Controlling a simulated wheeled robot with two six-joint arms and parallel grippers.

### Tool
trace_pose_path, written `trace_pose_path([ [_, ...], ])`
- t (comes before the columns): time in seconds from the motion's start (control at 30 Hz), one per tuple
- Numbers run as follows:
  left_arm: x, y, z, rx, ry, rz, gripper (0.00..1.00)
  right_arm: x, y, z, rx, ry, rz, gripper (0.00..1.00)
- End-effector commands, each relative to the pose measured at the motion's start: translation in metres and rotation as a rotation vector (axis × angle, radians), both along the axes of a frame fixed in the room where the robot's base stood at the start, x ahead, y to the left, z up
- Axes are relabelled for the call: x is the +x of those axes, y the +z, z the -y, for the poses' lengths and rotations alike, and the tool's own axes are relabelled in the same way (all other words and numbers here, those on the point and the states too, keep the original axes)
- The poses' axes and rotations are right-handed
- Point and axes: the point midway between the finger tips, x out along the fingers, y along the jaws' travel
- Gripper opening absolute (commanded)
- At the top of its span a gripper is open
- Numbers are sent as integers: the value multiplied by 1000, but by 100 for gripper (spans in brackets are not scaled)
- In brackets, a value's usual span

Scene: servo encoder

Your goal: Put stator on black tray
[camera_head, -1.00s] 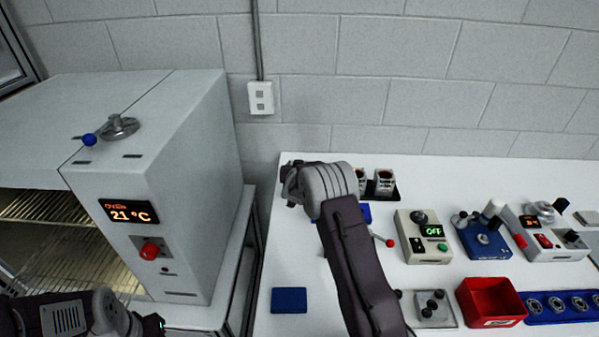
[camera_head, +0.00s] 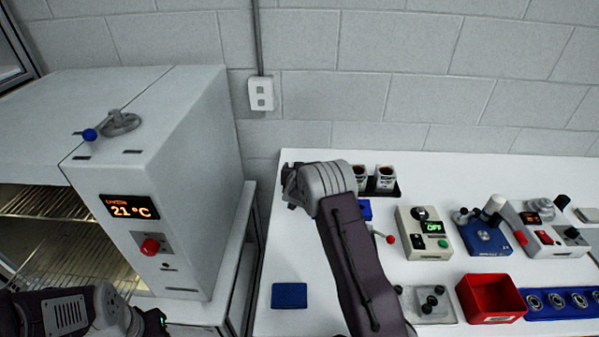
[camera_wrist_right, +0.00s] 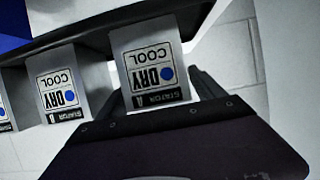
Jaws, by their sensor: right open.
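White stators labelled "STATOR A DRY COOL" stand in a row on the black tray (camera_head: 396,193) at the back of the table. Two stators (camera_head: 385,176) show in the head view; my right arm covers the rest. In the right wrist view the nearest stator (camera_wrist_right: 152,70) is upside down in the picture, with the tray edge (camera_wrist_right: 92,38) above it. My right gripper (camera_wrist_right: 155,98) is open, its dark fingers close around this stator; contact is unclear. A second stator (camera_wrist_right: 68,88) is to its left. My left gripper (camera_head: 162,322) is low by the oven, fingertips unclear.
The oven (camera_head: 150,190) reading 21 °C stands left. A blue pad (camera_head: 289,296) lies at the front left. A control box (camera_head: 424,234), a blue device (camera_head: 484,238), a red bin (camera_head: 490,298) and a blue rack (camera_head: 565,303) fill the right side.

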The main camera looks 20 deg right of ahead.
Motion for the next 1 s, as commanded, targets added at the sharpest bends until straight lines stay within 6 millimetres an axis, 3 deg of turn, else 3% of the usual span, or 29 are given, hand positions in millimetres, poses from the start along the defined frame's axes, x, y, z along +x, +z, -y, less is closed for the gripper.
trace_pose_path([
  [0.5, 0, -6, 0, 0, 0, 0, 36, -83, 38, -41, 0, 2, 0, 78],
  [0.7, 0, -6, 0, 0, 0, 0, 36, -95, 43, -46, 0, 1, 0, 78],
  [1.0, 0, -6, 0, 0, 0, 0, 36, -95, 43, -46, -1, 0, 0, 78],
])
